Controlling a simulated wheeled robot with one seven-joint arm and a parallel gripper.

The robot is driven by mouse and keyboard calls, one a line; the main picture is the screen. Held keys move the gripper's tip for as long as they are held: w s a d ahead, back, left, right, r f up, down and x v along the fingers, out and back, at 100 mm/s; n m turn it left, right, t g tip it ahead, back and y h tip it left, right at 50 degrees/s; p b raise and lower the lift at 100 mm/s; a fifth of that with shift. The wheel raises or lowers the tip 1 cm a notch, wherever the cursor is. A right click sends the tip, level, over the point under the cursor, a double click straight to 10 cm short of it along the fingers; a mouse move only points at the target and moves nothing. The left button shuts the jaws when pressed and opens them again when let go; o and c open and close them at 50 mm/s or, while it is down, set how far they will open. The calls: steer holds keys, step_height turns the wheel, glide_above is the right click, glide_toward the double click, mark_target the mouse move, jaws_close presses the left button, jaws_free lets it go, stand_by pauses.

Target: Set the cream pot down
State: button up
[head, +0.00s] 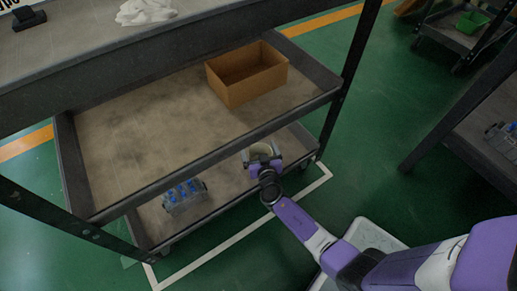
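The cream pot (261,149) shows as a small pale round shape at my gripper (262,158), near the front right of the cart's bottom shelf (231,180). My gripper's dark fingers stand on both sides of the pot, and they hide part of it. I cannot tell whether they press on it or whether the pot rests on the shelf. My purple arm reaches in from the lower right.
An empty brown box (246,75) stands on the middle shelf (140,125), above my gripper. A clear-and-blue valve block (184,196) sits on the bottom shelf to the left. Dark cart posts (350,75) frame the shelves. Another dark cart (485,130) stands at right.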

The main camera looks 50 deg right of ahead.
stand_by(0.3)
steer(key=shift+s+r, duration=0.1)
steer(key=shift+r, duration=0.1)
steer(key=p+v, duration=0.3)
steer(key=v, duration=0.8)
steer(key=shift+s+a, duration=0.25)
steer(key=shift+s, duration=0.05)
